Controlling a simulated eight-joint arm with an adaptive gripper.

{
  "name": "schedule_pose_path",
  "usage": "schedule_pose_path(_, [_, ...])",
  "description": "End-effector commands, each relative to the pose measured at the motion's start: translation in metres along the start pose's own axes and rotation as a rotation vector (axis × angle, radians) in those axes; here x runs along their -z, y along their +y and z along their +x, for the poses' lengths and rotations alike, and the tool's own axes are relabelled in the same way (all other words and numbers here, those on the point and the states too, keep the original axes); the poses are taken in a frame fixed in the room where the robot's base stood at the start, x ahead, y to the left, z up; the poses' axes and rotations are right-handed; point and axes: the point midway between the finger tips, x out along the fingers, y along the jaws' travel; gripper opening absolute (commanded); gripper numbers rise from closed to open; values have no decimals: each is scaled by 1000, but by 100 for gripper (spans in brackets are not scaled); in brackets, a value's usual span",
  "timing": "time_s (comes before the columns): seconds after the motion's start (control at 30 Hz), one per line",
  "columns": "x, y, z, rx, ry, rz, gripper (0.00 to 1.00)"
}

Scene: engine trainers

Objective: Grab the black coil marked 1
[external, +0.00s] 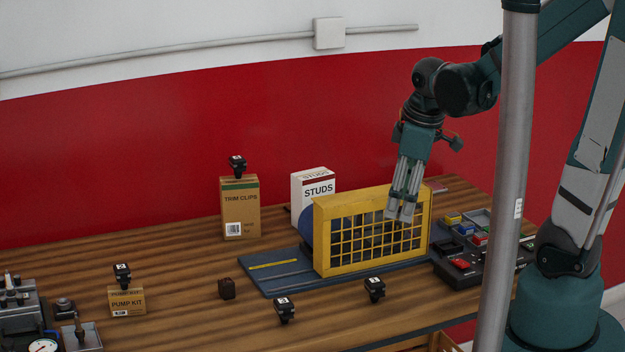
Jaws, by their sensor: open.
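Several small black coils with white top labels are in view; the marks are too small to read, so I cannot tell which is 1. One coil (237,166) sits on the tall trim clips box (240,208). Another coil (122,275) is on the low pump kit box (127,301). Two more stand on the wooden table (190,262): one coil (284,309) at the front middle and one coil (374,289) in front of the yellow cage. My gripper (401,212) points down, open and empty, overlapping the cage's upper right part in the picture, apart from all coils.
The yellow grille cage (322,262) stands on a dark blue base (280,274). A white studs box (312,183) is behind it. A dark cube (226,288) lies left. Trays and a switch panel (462,272) are right, a gauge unit (43,346) far left. A grey post (507,170) crosses the right foreground.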

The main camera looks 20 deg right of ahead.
Motion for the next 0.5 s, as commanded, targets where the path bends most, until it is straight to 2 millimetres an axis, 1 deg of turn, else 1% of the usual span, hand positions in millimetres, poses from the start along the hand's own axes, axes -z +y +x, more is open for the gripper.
schedule_pose_path(0.03, [4, -4, 10, 11, -9, -36, 44])
schedule_pose_path(0.5, [19, -44, 83, 130, -97, -386, 44])
